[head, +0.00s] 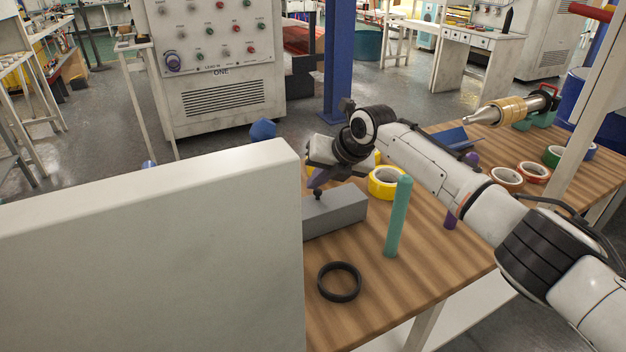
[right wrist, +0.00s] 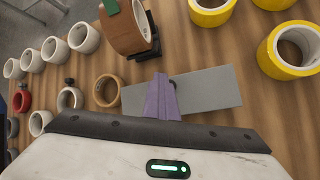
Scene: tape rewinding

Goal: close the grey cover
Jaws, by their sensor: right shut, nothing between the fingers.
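The grey cover (head: 345,208) is a long flat-sided grey piece on the wooden table, with a black knob (head: 318,194) on top near its left end. A large white panel in front hides its left part in the head view. In the right wrist view the grey cover (right wrist: 208,88) lies across the middle, just beyond the fingers. My right gripper (head: 316,182) is over the knob end of the cover; its purple fingers (right wrist: 162,96) are shut together with nothing between them. I cannot tell whether they touch the cover. My left gripper does not show.
The white panel (head: 160,255) fills the lower left. A black ring (head: 339,296), a teal cylinder (head: 398,217) and a yellow tape roll (head: 387,194) stand near the cover. A brown tape roll (right wrist: 124,35) and several white rolls show in the wrist view. The front right tabletop is clear.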

